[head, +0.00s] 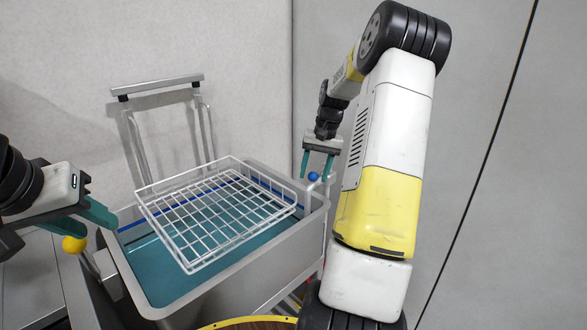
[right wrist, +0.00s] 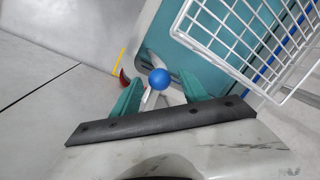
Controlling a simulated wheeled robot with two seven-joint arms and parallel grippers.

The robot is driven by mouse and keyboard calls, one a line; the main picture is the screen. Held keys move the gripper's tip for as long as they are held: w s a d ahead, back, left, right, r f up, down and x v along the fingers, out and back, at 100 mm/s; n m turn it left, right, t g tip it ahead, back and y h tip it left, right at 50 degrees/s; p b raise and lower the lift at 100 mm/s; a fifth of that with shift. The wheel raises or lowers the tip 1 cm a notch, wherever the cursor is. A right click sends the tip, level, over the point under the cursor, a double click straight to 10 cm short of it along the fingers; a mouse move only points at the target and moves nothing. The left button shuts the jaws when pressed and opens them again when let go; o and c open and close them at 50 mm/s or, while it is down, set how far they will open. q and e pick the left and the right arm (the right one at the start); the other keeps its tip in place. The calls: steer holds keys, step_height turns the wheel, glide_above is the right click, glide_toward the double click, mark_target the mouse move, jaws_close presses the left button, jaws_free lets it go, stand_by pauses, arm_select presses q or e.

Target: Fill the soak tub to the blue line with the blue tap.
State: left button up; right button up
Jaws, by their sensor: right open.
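The grey soak tub (head: 308,262) stands in the middle of the head view, with a teal surface inside. A blue line (head: 135,222) runs along its inner wall, just above that surface where it shows. The blue tap's round knob (head: 313,176) is at the tub's far right corner; it also shows in the right wrist view (right wrist: 160,79). My right gripper (head: 315,169) is open, with its teal fingertips on either side of the knob; I cannot tell whether they touch it. My left gripper (head: 95,218) is by the tub's left rim, its jaw gap unclear.
A white wire basket (head: 215,215) sits over the tub opening. A yellow knob (head: 74,244) is at the tub's left side, just below my left gripper. A metal rail frame (head: 158,86) rises behind the tub. Pale walls stand close behind.

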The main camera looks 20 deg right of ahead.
jaws_close()
steer(key=shift+w+r, duration=0.1)
stand_by(1.3)
